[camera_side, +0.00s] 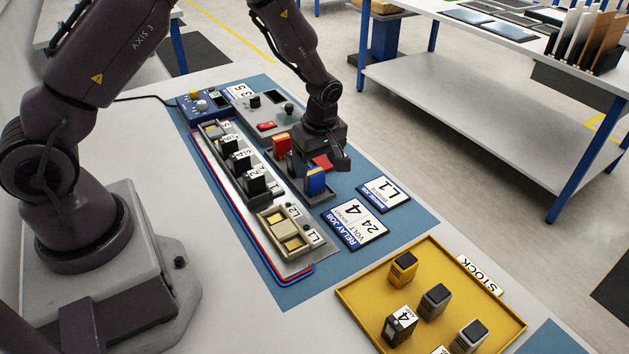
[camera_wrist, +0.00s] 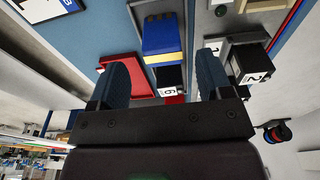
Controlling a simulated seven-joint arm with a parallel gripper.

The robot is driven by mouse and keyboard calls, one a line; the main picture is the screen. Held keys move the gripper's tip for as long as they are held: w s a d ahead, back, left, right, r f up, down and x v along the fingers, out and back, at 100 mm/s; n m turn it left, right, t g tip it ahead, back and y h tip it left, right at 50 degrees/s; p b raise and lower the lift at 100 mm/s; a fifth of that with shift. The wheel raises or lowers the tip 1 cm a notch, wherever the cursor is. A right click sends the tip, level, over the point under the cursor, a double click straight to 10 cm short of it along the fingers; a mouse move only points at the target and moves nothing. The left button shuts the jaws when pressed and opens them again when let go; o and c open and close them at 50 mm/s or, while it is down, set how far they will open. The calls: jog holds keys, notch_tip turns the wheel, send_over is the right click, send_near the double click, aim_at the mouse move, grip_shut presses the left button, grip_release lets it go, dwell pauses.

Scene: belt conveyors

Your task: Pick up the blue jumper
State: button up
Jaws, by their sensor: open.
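The blue jumper (camera_side: 316,181) stands upright in a dark grey holder on the blue mat, just in front of my gripper (camera_side: 325,168) in the side view. In the wrist view, the blue jumper (camera_wrist: 162,36) has a pale band on its near side and lies beyond the gap between the fingertips. My gripper (camera_wrist: 164,76) is open, with its two dark fingers apart and the jumper not between them. The fingertips are partly hidden in the side view.
A red block (camera_side: 281,145) stands behind the blue jumper. The relay rail (camera_side: 287,222) with several black relays runs to the left. Label cards (camera_side: 355,225) lie to the right. A yellow stock tray (camera_side: 365,311) with several relays is at the front right.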

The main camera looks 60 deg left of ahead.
aim_at(315, 172)
jog(key=f, duration=0.4)
jog(key=shift+s+a+f, duration=0.15)
jog(key=shift+a+f, duration=0.1)
jog(key=shift+f, duration=0.1)
jog(key=c, duration=1)
jog(key=shift+r, duration=0.15)
